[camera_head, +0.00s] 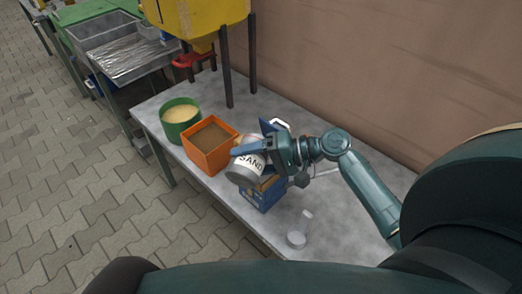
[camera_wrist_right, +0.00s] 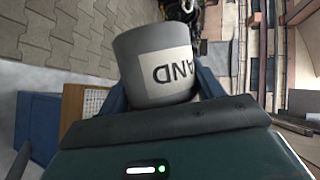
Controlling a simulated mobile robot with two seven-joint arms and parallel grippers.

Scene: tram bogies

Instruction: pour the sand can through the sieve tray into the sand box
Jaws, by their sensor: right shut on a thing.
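My right gripper (camera_head: 262,150) is shut on the grey sand can (camera_head: 245,173), whose white label reads SAND. The can is held tilted, above the table and beside the blue box; its mouth is not clearly visible. The can fills the middle of the right wrist view (camera_wrist_right: 150,60). A blue box (camera_head: 262,197), perhaps the sand box, stands below the gripper, partly hidden. A tan-framed piece with a mesh (camera_wrist_right: 72,110), likely the sieve tray, shows beside the blue box (camera_wrist_right: 35,122) in the wrist view. My left gripper is not in view.
An orange box (camera_head: 207,158) with brown filling and a green round tub (camera_head: 180,130) with pale filling stand left of the can. A yellow hopper (camera_head: 205,18) on dark legs stands behind. A wall bounds the right.

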